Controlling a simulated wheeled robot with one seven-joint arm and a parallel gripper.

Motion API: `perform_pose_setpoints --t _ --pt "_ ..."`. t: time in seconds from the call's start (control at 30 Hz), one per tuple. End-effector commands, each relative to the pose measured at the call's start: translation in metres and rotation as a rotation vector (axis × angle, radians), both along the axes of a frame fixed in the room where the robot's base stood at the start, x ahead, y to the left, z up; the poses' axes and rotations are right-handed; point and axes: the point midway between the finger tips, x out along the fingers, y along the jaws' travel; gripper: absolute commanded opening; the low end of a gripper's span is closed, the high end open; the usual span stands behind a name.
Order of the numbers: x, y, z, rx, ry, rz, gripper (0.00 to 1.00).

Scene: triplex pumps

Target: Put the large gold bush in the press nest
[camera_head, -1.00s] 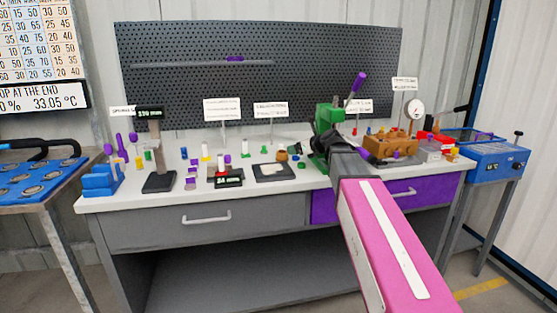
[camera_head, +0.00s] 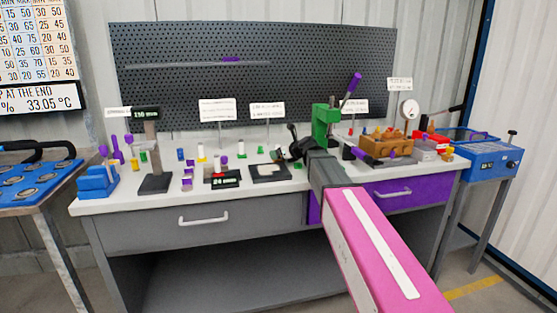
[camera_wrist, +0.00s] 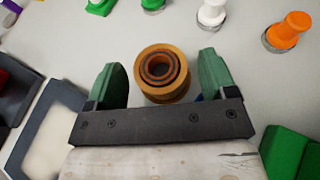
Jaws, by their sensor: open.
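The large gold bush (camera_wrist: 161,90), a stepped ring with darker inner rings and a dark bore, stands upright on the white bench in the wrist view. My gripper (camera_wrist: 160,72) is open, with one green finger on each side of the bush and a gap to each finger. In the head view my gripper (camera_head: 290,147) is low over the bench and largely hides the bush. The green press (camera_head: 325,122) with its purple-tipped lever stands just right of my gripper. Its nest cannot be made out.
A dark tray with a pale pad (camera_head: 268,172) lies close left of my gripper. Green blocks (camera_wrist: 285,152) are close at the right in the wrist view. An orange plug (camera_wrist: 290,30) and a white plug (camera_wrist: 212,12) stand beyond the bush.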

Motion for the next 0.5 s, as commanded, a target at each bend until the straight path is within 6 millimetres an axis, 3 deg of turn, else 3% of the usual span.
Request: perform_pose_setpoints --t 0.27,0.43,0.47,0.5 --pt "0.0045 0.0045 -0.0027 0.000 0.000 -0.001 0.78" --pt "0.0044 0.0045 -0.0026 0.000 0.000 0.000 0.26" --pt "0.0044 0.0045 -0.0026 0.000 0.000 0.000 0.20" --pt "0.0043 0.0045 -0.0026 0.000 0.000 0.000 0.20"
